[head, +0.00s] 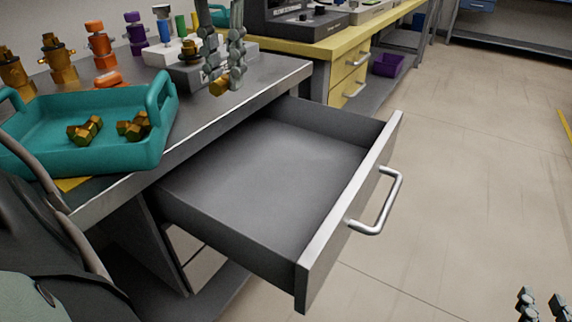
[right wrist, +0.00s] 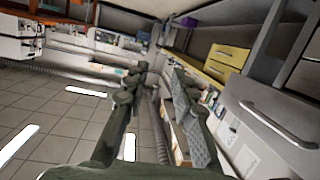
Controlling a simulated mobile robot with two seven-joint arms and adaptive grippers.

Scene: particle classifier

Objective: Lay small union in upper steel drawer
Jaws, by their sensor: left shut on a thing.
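The upper steel drawer (head: 330,252) of the grey workbench is pulled open, and its floor is bare. My left gripper (head: 224,82) points down above the bench top, behind the drawer's far left corner. It is shut on a small brass union (head: 219,87), mostly hidden by the fingertips. Two brass fittings (head: 85,130) (head: 133,126) lie in the teal tray (head: 100,160). My right gripper (head: 541,303) is at the bottom right over the floor, fingers apart. It also shows open and empty in the right wrist view (right wrist: 155,85).
Orange, purple and brass fittings (head: 99,45) stand along the back of the bench. A grey block (head: 190,72) sits near my left gripper. A yellow bench (head: 345,45) with a purple bin (head: 387,64) stands behind. The drawer handle (head: 385,205) sticks out right; the floor there is clear.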

